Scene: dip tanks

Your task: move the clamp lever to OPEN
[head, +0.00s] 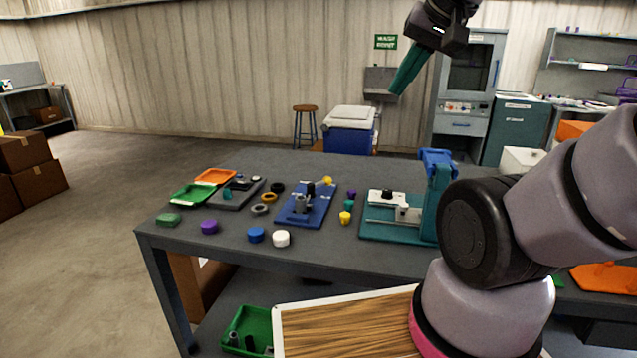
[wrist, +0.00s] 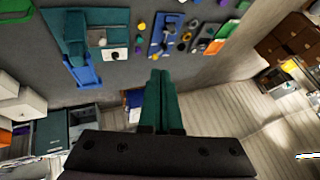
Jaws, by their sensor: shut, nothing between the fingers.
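A blue base plate (head: 318,207) lies on the grey table with a small grey clamp (head: 302,204) mounted on it. A black knob (head: 311,188) and a yellow knob (head: 327,181) show near the clamp. I cannot tell which knob belongs to its lever, and no OPEN mark is readable. The blue plate also shows small near the top of the wrist view (wrist: 158,46). My gripper (head: 396,92) is high above the table's far side, well away from the clamp. Its teal fingers are together and empty, also in the wrist view (wrist: 160,74).
A teal fixture (head: 385,230) with a blue-topped post (head: 438,157) stands right of the blue plate. Coloured caps, including a white one (head: 281,239), and a green tray (head: 192,195) lie around it. My arm hides the table's right part. The air around my gripper looks clear.

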